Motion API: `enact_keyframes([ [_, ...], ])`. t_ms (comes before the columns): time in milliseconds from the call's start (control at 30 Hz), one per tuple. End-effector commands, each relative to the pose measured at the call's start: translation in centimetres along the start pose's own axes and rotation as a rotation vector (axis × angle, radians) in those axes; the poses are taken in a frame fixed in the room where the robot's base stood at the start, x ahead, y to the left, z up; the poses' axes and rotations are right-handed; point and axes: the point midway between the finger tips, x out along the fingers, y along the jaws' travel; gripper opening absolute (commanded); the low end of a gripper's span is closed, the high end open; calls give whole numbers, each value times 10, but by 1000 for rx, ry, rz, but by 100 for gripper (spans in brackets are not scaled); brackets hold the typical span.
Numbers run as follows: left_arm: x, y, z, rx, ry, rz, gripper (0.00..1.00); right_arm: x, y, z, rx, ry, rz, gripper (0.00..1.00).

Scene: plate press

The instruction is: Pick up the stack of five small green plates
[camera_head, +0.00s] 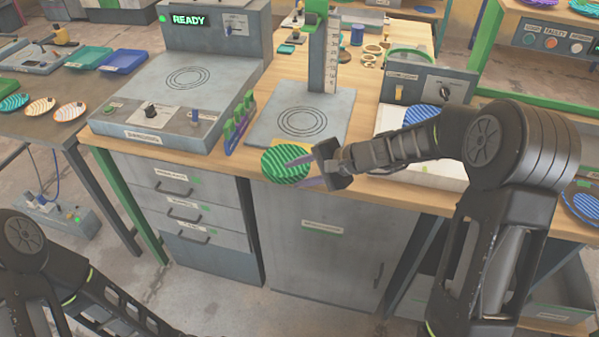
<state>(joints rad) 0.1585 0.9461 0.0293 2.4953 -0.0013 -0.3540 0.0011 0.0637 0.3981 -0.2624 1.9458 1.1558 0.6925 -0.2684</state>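The green striped plate stack (279,166) lies at the front edge of the wooden table, on a small yellow piece. Only its top plate shows clearly, so I cannot count the plates. My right gripper (303,171) reaches in from the right with its purple fingers spread apart. One finger lies across the top plate in the picture and the other shows by the stack's front edge. I cannot tell whether they touch it. My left arm is at the lower left, and its gripper is out of view.
A grey plate with printed rings and an upright scale (302,113) stands behind the stack. A grey control box (428,84) and white tray (440,172) are to the right.

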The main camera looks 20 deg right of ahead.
Motion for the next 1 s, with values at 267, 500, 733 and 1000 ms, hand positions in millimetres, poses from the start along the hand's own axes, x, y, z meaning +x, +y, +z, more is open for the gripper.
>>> enact_keyframes([
  [267, 0, 0, 0, 0, 0, 0, 34, 0, 0, 0, 0, 0, 0, 46],
  [500, 1, 0, 0, 0, 0, 0, 34, -10, 0, -1, 0, 1, -2, 46],
  [733, 4, -2, 0, 0, 0, 0, 34, -44, -1, -1, -2, 3, -4, 46],
  [1000, 5, -2, 0, 0, 0, 0, 34, -76, 0, 0, 0, 1, -1, 46],
])
